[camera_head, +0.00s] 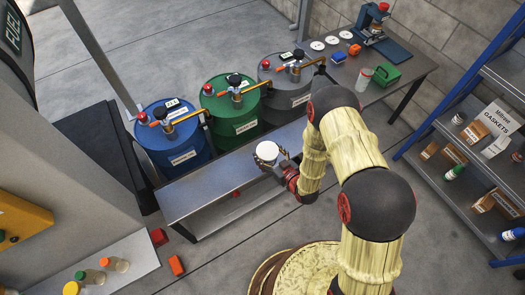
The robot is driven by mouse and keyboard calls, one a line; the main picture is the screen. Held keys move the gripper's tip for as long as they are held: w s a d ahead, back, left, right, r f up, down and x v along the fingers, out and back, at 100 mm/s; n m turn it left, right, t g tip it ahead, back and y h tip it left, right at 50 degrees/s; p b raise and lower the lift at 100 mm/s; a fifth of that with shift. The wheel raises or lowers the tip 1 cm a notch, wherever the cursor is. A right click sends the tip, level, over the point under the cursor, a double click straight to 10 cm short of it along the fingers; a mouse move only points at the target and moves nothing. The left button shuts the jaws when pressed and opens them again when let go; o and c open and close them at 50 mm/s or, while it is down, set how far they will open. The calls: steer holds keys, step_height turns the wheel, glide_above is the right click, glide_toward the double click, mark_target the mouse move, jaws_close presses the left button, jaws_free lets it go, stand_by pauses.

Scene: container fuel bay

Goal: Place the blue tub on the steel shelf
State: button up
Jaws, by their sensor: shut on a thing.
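A small blue thing (338,57) sits on the back workbench, too small to identify.
Blue (178,140), green (232,112) and grey (287,85) drums with valves stand behind the steel shelf. A stocked blue-framed rack (450,130) stands right.

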steer(key=w+f+b, duration=0.1)
steer(key=w+f, duration=0.1)
steer(key=w, duration=0.1)
steer(key=w+a+f+b, duration=0.1)
steer(key=w+f, duration=0.2)
steer(key=w+a+f+b, duration=0.1)
steer(key=w+f, duration=0.1)
steer(key=w, duration=0.1)
steer(key=shift+w+a+f+b, duration=0.1)
steer(key=shift+a+f+b, duration=0.15)
steer(key=shift+f+b, duration=0.15)
steer(key=shift+w+f+b, duration=0.2)
steer(key=shift+f+b, duration=0.75)
steer(key=shift+f, duration=0.7)
steer(key=shift+f, duration=0.2)
steer(key=o, duration=1.5)
steer(key=shift+c, duration=0.2)
steer(key=shift+o, duration=0.6)
steer(key=shift+r, duration=0.25)
steer(key=p+v, duration=0.3)
steer(key=v, duration=0.9)
steer(key=shift+p, duration=0.3)
